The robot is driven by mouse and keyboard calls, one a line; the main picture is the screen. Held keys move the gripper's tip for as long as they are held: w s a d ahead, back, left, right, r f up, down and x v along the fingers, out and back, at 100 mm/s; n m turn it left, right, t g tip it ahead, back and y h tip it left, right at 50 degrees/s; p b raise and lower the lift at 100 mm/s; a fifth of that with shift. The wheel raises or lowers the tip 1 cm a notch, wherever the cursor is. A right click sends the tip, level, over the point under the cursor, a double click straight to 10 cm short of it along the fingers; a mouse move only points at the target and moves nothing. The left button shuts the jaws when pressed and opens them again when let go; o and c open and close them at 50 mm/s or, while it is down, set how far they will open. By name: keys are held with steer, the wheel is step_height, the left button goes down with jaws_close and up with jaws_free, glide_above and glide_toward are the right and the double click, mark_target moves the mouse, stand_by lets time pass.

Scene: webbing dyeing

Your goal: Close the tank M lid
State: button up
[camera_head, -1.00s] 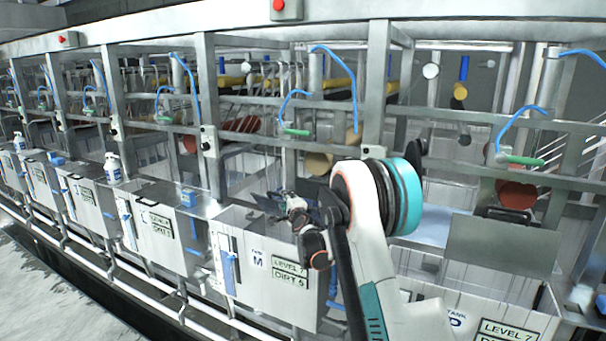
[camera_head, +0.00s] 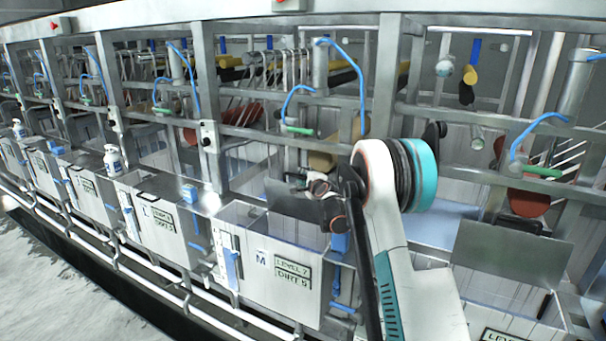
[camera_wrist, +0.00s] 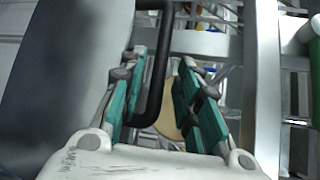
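Tank M (camera_head: 285,292) is a pale metal tank with an "M" label and a "LEVEL 7 / DIRT 5" sign, centre front in the head view. Its top is open. Its grey lid (camera_head: 292,204) stands raised at the back of the tank, partly hidden by my arm. My gripper (camera_head: 308,183) is at the lid's upper edge. In the wrist view, the lid (camera_wrist: 62,75) fills the left side and its black handle (camera_wrist: 155,75) runs between the teal fingers of my gripper (camera_wrist: 160,75). The fingers are apart, with the handle nearer the left one and a gap on the right.
Tank L (camera_head: 155,215) stands to the left with a blue item (camera_head: 190,194) on top. Another tank with a raised grey lid (camera_head: 510,255) is at the right. Metal frame posts (camera_head: 208,110), blue hoses (camera_head: 350,62) and rails rise behind the tanks.

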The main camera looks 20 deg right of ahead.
steer(key=shift+d, duration=0.15)
steer(key=f+b+v, duration=0.1)
steer(key=b+v, duration=0.1)
steer(key=v, duration=1.3)
steer(key=shift+s+f, duration=0.2)
steer(key=shift+s, duration=0.3)
stand_by(1.0)
steer(key=shift+a+b, duration=0.2)
steer(key=shift+b, duration=0.25)
